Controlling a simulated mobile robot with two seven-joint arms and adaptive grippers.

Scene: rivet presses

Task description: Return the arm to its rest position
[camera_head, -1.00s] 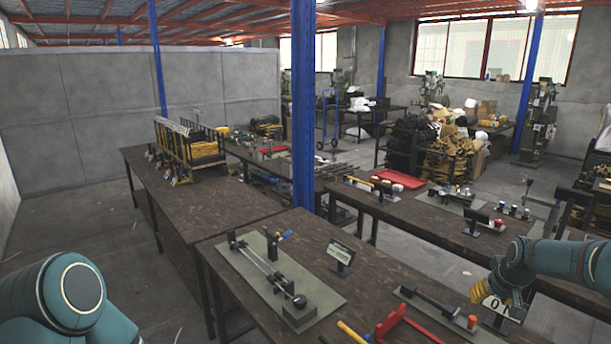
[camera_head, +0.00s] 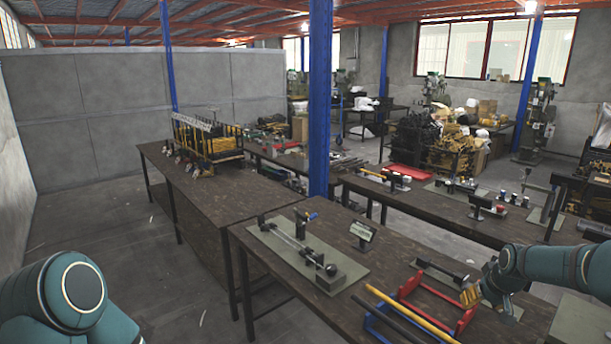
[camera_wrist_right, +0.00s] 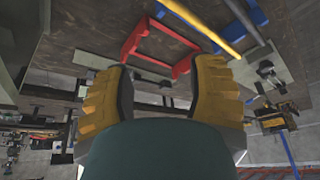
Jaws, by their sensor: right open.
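My right arm comes in from the right in the head view, and its yellow-fingered gripper (camera_head: 470,296) hangs over the near right end of the dark workbench. In the right wrist view the two yellow finger pads of the right gripper (camera_wrist_right: 158,98) stand wide apart with nothing between them. My left arm shows only as a teal link at the lower left of the head view; the left gripper is out of view.
A blue post (camera_head: 319,110) rises behind. Floor at left is clear.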

